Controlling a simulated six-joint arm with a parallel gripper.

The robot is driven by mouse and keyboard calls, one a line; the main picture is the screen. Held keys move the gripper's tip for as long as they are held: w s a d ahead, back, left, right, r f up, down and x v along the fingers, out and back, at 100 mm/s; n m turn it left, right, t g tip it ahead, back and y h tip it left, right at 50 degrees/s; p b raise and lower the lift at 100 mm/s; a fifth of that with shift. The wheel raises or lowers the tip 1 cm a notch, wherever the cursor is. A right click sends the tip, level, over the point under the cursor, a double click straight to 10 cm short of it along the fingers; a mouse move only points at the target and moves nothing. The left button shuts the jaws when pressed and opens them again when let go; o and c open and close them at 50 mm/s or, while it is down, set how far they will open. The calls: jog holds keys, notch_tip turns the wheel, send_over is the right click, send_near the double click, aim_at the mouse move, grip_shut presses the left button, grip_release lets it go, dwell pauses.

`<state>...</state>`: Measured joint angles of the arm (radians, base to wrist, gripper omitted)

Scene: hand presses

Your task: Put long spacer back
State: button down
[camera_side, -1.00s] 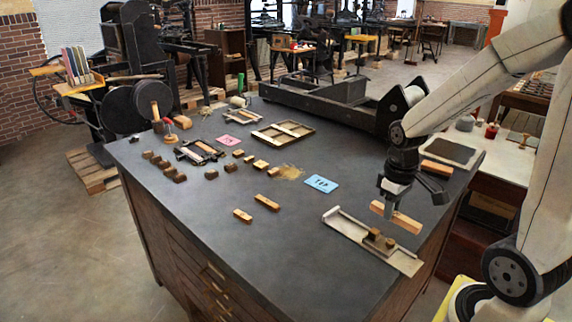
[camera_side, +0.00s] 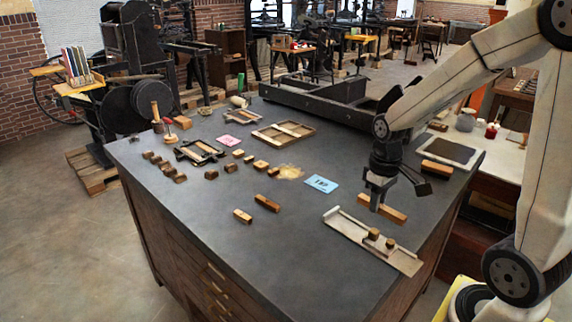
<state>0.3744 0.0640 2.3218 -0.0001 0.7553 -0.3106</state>
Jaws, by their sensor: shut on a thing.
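The long spacer, a long light-brown wooden strip (camera_side: 397,214), is in my gripper (camera_side: 376,204) on the right side of the dark table. My gripper points down and is shut on the spacer nearer its left end. The spacer is behind the metal composing tray (camera_side: 345,228) in the picture and looks apart from it. I cannot tell how far above the table it is. Two small brown blocks (camera_side: 373,234) (camera_side: 390,243) sit on the tray. The fingertips are small and partly merge with the spacer.
Two shorter wooden pieces (camera_side: 242,216) (camera_side: 267,203) lie mid-table. A blue card (camera_side: 321,184) lies left of my gripper. Several small blocks (camera_side: 231,167) stand farther left. A dark slab (camera_side: 450,151) lies behind right. The table's front middle is clear.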

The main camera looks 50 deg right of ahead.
jog(key=w+a, duration=0.4)
jog(key=w, duration=0.5)
jog(key=w+a, duration=0.5)
jog(key=w, duration=0.4)
jog(key=shift+w+f+n, duration=0.3)
jog(key=shift+f+n, duration=0.05)
jog(key=shift+n, duration=0.05)
jog(key=w+f, duration=0.2)
jog(key=w, duration=0.2)
jog(key=w+f, duration=0.3)
jog(key=w, duration=0.1)
jog(key=w+f, duration=0.3)
jog(key=w, duration=0.1)
jog(key=shift+w+d, duration=0.1)
jog(key=shift+d, duration=0.15)
jog(key=shift+w+f, duration=0.7)
jog(key=shift+f, duration=0.05)
jog(key=shift+f, duration=0.1)
